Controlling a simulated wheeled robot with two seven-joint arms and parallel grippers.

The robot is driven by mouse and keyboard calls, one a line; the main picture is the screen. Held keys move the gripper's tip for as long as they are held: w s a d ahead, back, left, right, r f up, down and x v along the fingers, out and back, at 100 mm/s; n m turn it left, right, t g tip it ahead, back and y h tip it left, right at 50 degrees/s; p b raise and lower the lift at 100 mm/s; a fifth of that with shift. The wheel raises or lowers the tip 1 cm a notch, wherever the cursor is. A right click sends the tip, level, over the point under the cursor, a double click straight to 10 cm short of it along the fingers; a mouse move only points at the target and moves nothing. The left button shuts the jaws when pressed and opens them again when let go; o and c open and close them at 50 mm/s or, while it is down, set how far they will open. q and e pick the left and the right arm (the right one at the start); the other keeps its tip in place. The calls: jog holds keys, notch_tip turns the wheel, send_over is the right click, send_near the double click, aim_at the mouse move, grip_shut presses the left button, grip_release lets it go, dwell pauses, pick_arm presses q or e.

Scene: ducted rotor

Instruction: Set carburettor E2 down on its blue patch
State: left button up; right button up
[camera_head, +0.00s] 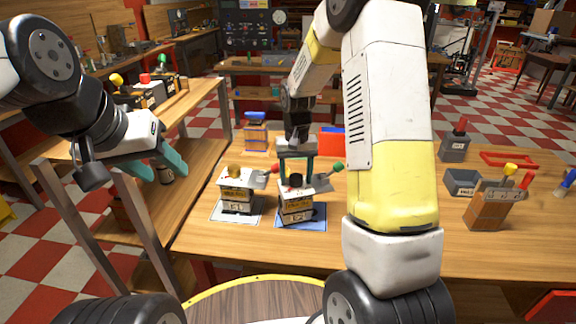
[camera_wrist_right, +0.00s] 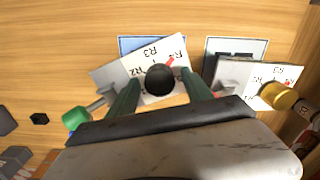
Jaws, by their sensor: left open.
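Carburettor E2 (camera_head: 296,206) stands upright on the blue patch (camera_head: 315,222), whose edge shows around its base. In the right wrist view, its white top plate (camera_wrist_right: 107,78) is turned relative to the blue patch (camera_wrist_right: 130,44). Its black knob (camera_wrist_right: 160,80) lies between the fingers of my right gripper (camera_head: 296,172), with a gap on each side. That gripper is open, pointing down just above the carburettor. My left gripper (camera_head: 165,160) is open and empty, off the table's left edge, well away from E2.
A similar carburettor E1 (camera_head: 237,190) with a yellow knob stands close left of E2 on a pale patch (camera_head: 222,213). The front of the table is clear.

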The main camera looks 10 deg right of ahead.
notch_tip(320, 180, up, 12)
jog(key=s+r+t+y, duration=0.1)
jog(key=s+r+t, duration=0.2)
jog(key=s, duration=0.8)
jog(key=s+r+n+t+y, duration=0.1)
jog(key=s+r+t, duration=0.2)
jog(key=s+r, duration=0.4)
jog(key=s, duration=0.5)
jog(key=shift+s+d, duration=0.15)
jog(key=shift+d, duration=0.1)
